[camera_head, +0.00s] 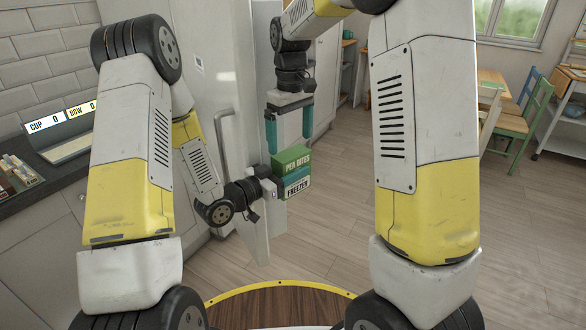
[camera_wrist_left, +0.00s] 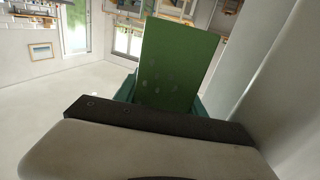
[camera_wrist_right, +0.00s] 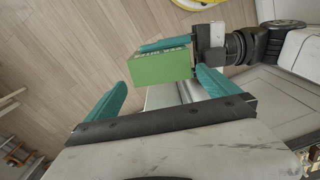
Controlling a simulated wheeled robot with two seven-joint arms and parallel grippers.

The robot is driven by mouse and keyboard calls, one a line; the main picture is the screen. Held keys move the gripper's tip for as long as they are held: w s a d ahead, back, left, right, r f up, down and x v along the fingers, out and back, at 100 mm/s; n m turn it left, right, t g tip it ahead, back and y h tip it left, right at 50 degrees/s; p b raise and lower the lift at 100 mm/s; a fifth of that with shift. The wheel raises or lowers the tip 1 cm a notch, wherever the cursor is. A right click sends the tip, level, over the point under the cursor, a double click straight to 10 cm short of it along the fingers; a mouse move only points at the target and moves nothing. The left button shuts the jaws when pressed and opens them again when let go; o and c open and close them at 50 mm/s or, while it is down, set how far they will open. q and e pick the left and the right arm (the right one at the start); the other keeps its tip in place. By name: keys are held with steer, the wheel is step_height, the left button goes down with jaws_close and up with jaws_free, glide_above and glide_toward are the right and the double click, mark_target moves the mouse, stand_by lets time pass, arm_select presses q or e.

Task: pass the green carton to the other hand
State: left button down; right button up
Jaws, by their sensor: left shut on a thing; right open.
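The green carton (camera_head: 297,163), printed "PEA BITES" and "FREEZER", is held upright in the air near the middle of the head view. My left gripper (camera_head: 284,184) is shut on it from the left side. My right gripper (camera_head: 289,142) is open and empty, pointing down just above the carton. In the right wrist view the carton's top (camera_wrist_right: 161,68) lies ahead of the two open teal fingers, apart from them, with a left finger along its edge.
A pale tall panel with a handle (camera_head: 223,135) stands just behind and left of the carton. A dark counter (camera_head: 50,184) with a "CUP" and "BOW" sign (camera_head: 62,117) is at the left. Wooden floor (camera_head: 325,225) is open to the right; a table and green chair (camera_head: 525,125) stand far right.

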step_height(320, 180, up, 3)
steer(key=shift+r, duration=0.1)
steer(key=shift+s+d+r, duration=0.2)
steer(key=shift+r, duration=0.05)
steer(key=s+d+r+m+t+y, duration=0.1)
steer(key=s+d+m+t, duration=0.2)
steer(key=s, duration=0.8)
steer(key=s+d+r+m+t+y, duration=0.1)
steer(key=s+d, duration=0.5)
steer(key=s, duration=0.6)
steer(key=shift+s+d+r+m+t, duration=0.3)
steer(key=shift+r+m+t, duration=0.65)
steer(key=shift+m, duration=0.75)
steer(key=shift+d+f, duration=0.1)
steer(key=shift+f, duration=0.1)
